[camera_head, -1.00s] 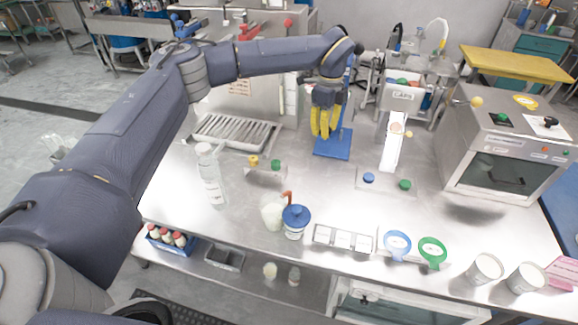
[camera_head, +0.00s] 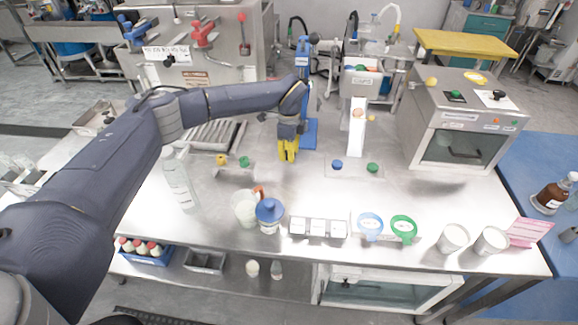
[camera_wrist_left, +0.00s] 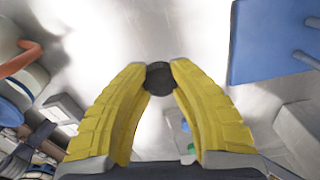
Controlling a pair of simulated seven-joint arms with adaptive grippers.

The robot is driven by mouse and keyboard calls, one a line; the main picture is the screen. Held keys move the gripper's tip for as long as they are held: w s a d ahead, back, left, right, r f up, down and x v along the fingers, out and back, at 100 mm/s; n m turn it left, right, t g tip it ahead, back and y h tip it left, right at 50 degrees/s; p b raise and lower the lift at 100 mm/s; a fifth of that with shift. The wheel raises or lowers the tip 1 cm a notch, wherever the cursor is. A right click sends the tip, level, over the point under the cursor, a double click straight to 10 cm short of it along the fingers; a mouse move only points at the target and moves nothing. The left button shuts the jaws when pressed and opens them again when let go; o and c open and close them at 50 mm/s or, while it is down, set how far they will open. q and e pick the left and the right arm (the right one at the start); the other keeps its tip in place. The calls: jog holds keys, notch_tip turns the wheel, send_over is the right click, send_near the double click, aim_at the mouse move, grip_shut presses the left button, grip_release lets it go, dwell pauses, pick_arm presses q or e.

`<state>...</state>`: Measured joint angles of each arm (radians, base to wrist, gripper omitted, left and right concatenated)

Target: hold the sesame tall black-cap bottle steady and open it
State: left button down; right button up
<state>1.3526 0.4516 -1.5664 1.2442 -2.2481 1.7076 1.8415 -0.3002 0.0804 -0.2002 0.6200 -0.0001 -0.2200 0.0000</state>
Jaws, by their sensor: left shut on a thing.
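My left gripper (camera_head: 288,156) reaches in from the left with its yellow fingers pointing down, just left of the blue stand. In the left wrist view the fingertips (camera_wrist_left: 159,80) close on a round black piece (camera_wrist_left: 159,77), which looks like a bottle's black cap seen end on. The bottle's body and any sesame label are hidden, so I cannot tell its tilt or whether it touches the table. In the head view the held thing is hidden behind the fingers. My right gripper is in neither view.
The blue stand (camera_head: 309,134) is close on the right. A tall clear bottle (camera_head: 180,185), a blue-lidded jar (camera_head: 269,216), white trays (camera_head: 317,227) and blue and green rings (camera_head: 403,229) stand nearer the front. An oven-like box (camera_head: 455,140) is at the right.

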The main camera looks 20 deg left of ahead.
aim_at(289, 170)
pick_arm(q)
jog(key=shift+f, duration=3)
jog(key=shift+f, duration=0.2)
jog(key=c, duration=1.3)
grip_release()
jog(key=shift+o, duration=0.2)
jog(key=shift+r, duration=0.2)
